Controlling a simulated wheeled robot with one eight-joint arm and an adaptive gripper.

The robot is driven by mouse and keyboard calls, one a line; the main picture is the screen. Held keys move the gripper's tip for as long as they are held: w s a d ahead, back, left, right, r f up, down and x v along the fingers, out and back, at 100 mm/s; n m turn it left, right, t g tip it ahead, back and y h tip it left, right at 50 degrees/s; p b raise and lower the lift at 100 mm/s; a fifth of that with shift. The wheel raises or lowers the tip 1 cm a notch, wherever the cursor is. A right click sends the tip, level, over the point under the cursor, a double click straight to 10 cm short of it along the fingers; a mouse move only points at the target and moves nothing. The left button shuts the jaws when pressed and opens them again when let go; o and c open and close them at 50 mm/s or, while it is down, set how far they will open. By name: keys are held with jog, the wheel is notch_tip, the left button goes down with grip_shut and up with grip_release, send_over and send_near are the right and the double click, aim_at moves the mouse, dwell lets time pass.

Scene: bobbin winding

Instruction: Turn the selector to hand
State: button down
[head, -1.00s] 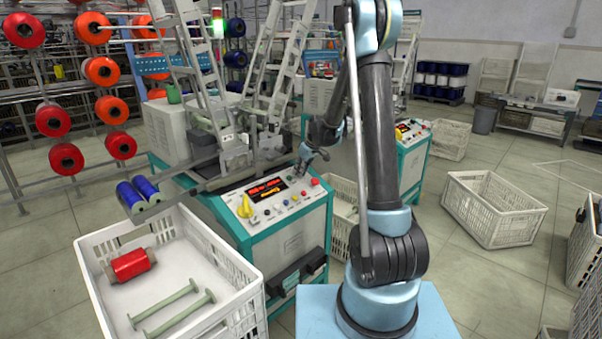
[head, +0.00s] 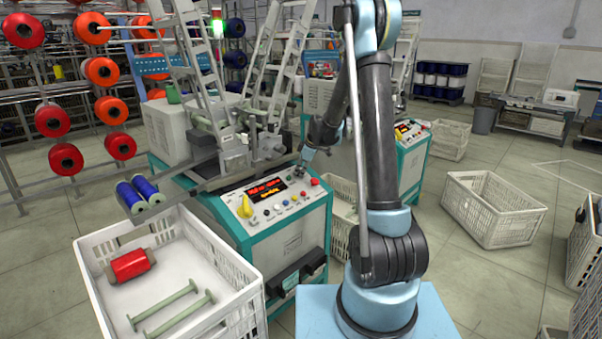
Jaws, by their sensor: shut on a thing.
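The control panel (head: 268,217) on the front of the teal and white winding machine has a lit red and orange display, a yellow lever and a row of small coloured buttons. My gripper (head: 300,171) is at the panel's upper right corner, pointing down. It is shut on the small dark selector there. The gripper hides most of the selector, so its pointer and the label for hand cannot be read. A red knob (head: 315,182) sits just right of the gripper.
The yellow lever (head: 245,206) stands up at the panel's left. Blue bobbins (head: 138,193) rest on the machine's left arm. A white crate (head: 200,327) with a red bobbin and two pale green rods stands in front.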

jog(key=shift+d, duration=0.1)
jog(key=c, duration=1.7)
grip_release()
jog(key=shift+v, duration=5.95)
